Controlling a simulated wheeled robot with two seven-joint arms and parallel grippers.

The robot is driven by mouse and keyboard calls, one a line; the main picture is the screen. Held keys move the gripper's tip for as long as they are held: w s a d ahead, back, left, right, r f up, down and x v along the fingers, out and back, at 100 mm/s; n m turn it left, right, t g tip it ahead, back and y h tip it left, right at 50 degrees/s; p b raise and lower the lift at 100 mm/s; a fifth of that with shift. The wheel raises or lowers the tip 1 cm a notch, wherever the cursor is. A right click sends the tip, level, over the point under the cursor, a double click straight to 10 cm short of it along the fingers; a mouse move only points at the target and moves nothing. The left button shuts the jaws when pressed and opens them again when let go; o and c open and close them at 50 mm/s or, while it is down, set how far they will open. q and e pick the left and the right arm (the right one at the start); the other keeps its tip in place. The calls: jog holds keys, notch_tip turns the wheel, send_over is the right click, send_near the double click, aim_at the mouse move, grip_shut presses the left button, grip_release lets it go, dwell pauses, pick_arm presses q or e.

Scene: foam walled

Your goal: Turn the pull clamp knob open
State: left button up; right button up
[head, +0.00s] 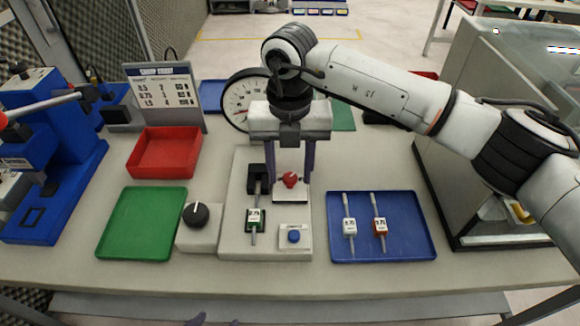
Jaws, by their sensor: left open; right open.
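A black round knob (196,213) with a white pointer line sits on a light grey box, left of the grey test fixture (235,190). Its pointer line is nearly upright in the picture. A red round knob (290,180) is on the fixture. My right gripper (291,171) is open above the fixture, its purple fingers either side of the red knob in the picture; I cannot tell whether they touch it. Only the purple fingertips of my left gripper (214,320) show, apart, at the bottom edge below the table front. Nothing is seen between them.
A green tray (112,249) and red bin (164,152) stand left. A blue tray (425,249) with two tagged pieces lies right. A tagged piece (255,219) and blue button (294,236) are on the fixture. A dial gauge (237,97) and sign (162,88) stand behind.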

jog(key=shift+f, duration=0.2)
grip_shut()
